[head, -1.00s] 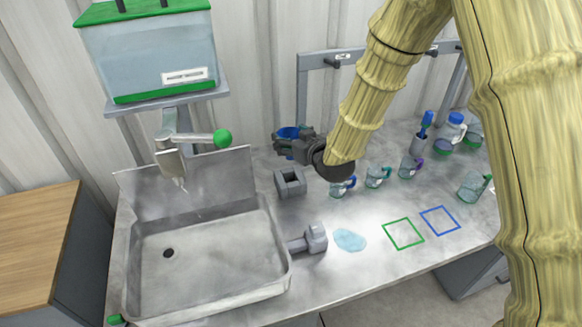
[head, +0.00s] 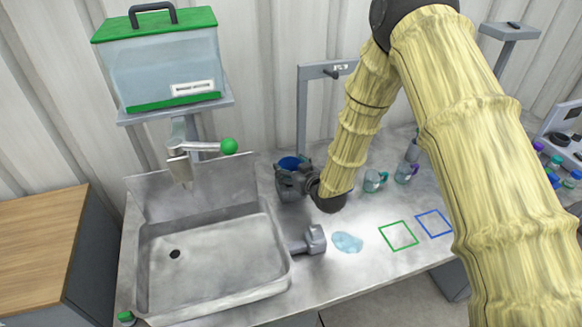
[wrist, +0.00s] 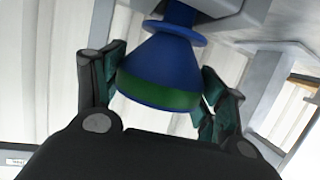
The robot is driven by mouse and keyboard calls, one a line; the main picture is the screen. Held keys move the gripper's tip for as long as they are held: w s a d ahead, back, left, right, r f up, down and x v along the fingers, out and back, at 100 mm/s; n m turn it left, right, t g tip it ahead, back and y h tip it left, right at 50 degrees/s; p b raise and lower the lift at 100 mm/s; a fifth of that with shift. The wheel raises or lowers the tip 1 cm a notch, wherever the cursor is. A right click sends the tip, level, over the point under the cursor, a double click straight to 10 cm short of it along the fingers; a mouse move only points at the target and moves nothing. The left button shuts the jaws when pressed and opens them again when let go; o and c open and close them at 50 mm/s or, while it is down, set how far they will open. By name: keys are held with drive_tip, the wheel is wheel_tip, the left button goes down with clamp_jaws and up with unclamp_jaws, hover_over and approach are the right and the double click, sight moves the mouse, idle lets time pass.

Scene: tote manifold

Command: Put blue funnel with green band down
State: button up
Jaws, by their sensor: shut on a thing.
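The blue funnel with a green band (wrist: 160,75) sits between the two fingers of my gripper (wrist: 160,92) in the wrist view. Its narrow end points to the top of that picture, and its green band (wrist: 158,93) runs around the wide part. In the head view only the funnel's blue rim (head: 289,162) shows above my gripper (head: 290,178), at the counter's back, right of the sink. The grey square holder seen there earlier is now hidden behind my gripper. I cannot tell whether the funnel touches it.
The sink (head: 150,285) is at left, with a tap (head: 205,148) and a green-lidded tank (head: 160,70) above.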

drive_tip(key=shift+w+f, duration=0.1)
drive_tip(key=shift+f, duration=0.15)
drive_tip(key=shift+s+r, duration=0.15)
drive_tip(key=shift+s, duration=0.1)
drive_tip(key=shift+f+b, duration=0.35)
drive_tip(key=shift+f, duration=0.1)
drive_tip(key=shift+w+f, duration=0.1)
drive_tip(key=shift+f, duration=0.2)
drive_tip(key=o, duration=0.9)
drive_tip(key=shift+r, duration=0.1)
drive_tip(key=shift+o, duration=0.2)
